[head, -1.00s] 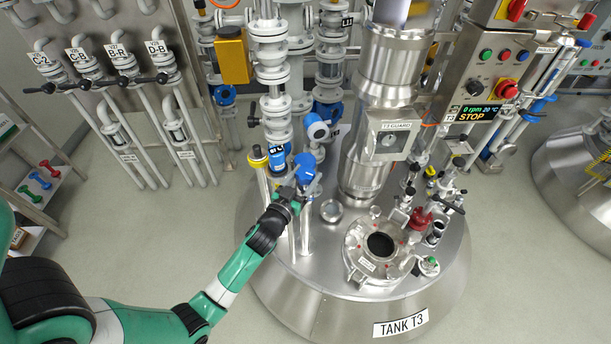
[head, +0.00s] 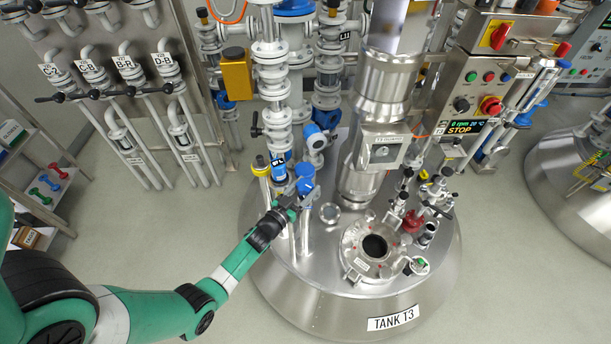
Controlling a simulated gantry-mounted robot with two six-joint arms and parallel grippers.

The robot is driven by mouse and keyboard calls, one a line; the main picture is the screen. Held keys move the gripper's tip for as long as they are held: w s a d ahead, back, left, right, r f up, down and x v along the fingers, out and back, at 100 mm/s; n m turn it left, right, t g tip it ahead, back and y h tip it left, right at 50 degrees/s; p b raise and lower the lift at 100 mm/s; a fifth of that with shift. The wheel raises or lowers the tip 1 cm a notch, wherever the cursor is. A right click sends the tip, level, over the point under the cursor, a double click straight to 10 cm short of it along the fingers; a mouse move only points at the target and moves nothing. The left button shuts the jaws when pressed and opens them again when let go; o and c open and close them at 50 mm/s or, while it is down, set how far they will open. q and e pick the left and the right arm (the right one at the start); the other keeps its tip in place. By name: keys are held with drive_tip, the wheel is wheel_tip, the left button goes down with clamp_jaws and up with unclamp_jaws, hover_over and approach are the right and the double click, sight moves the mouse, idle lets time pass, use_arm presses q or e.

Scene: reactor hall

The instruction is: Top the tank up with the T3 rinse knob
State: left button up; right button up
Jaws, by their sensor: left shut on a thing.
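Tank T3 (head: 440,262) is a round steel vessel with a "TANK T3" label (head: 393,318) on its front. A blue knob (head: 305,171), which appears to be the rinse knob, tops a thin steel pipe on the left of the tank lid. My left gripper (head: 299,190) reaches in from the lower left and is shut on this knob. The fingers partly hide the knob and pipe top. The open round port (head: 374,245) on the lid is dark inside, so the level cannot be seen. My right gripper is out of view.
The steel agitator column (head: 366,170) rises to the right. A control panel (head: 470,107) reads 0 rpm, 20 °C, STOP.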

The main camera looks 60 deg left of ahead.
use_arm(q)
drive_tip(key=shift+a+r+m+t+h+p, duration=0.15)
drive_tip(key=shift+r+m+t+h+p, duration=0.15)
drive_tip(key=shift+r+m+h+p, duration=0.5)
drive_tip(key=shift+f+h+p, duration=0.4)
drive_tip(key=shift+f+m+t+h, duration=0.2)
drive_tip(key=shift+m+t+h, duration=0.5)
drive_tip(key=shift+h, duration=0.5)
drive_tip(key=shift+f+m+h+b, duration=0.1)
drive_tip(key=shift+m+h+b, duration=0.5)
drive_tip(key=shift+h, duration=0.1)
drive_tip(key=m+h+b, duration=0.2)
drive_tip(key=h+b, duration=0.1)
drive_tip(key=m+h+b, duration=0.2)
drive_tip(key=h+b, duration=0.1)
drive_tip(key=h, duration=0.1)
drive_tip(key=shift+f+m, duration=0.15)
drive_tip(key=shift+m, duration=0.15)
drive_tip(key=shift+m+g+h+b, duration=0.4)
drive_tip(key=shift+h+b, duration=0.3)
drive_tip(key=shift+b, duration=0.1)
drive_tip(key=shift+d+r+h+b, duration=0.2)
drive_tip(key=shift+r+h+b, duration=0.05)
drive_tip(key=shift+h+b, duration=0.1)
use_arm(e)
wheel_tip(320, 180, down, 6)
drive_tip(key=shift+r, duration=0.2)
use_arm(q)
drive_tip(key=shift+m, duration=0.3)
drive_tip(key=shift+r, duration=0.1)
